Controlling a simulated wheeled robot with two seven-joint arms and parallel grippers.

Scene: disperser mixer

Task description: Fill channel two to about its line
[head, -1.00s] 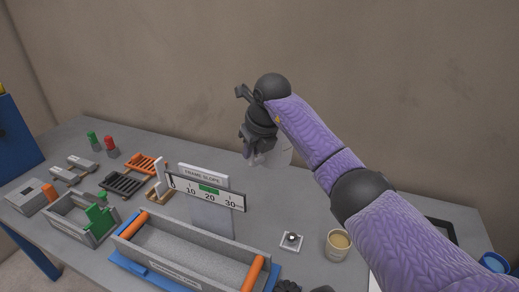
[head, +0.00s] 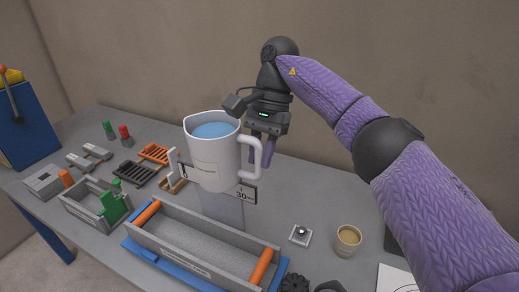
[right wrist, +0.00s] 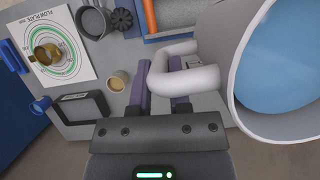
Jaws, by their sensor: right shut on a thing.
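A white jug (head: 213,165) with blue liquid (head: 214,130) in it hangs upright in the air before the slope sign, above the back of the long trough. My right gripper (head: 262,150) is shut on the jug's handle (right wrist: 195,80); in the right wrist view the handle passes between my fingers (right wrist: 163,92). The long grey trough (head: 195,240) has orange rollers at both ends and a label too small to read. A shorter grey trough (head: 85,208) with a green gate (head: 114,203) stands to its left. I cannot tell which is channel two. No fill line is legible. My left gripper is out of view.
The slope sign (head: 222,208) stands behind the long trough, mostly hidden by the jug. A tan cup (head: 348,240) and a small white square piece (head: 300,235) are to the right. Orange and black racks (head: 132,173) lie to the left.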

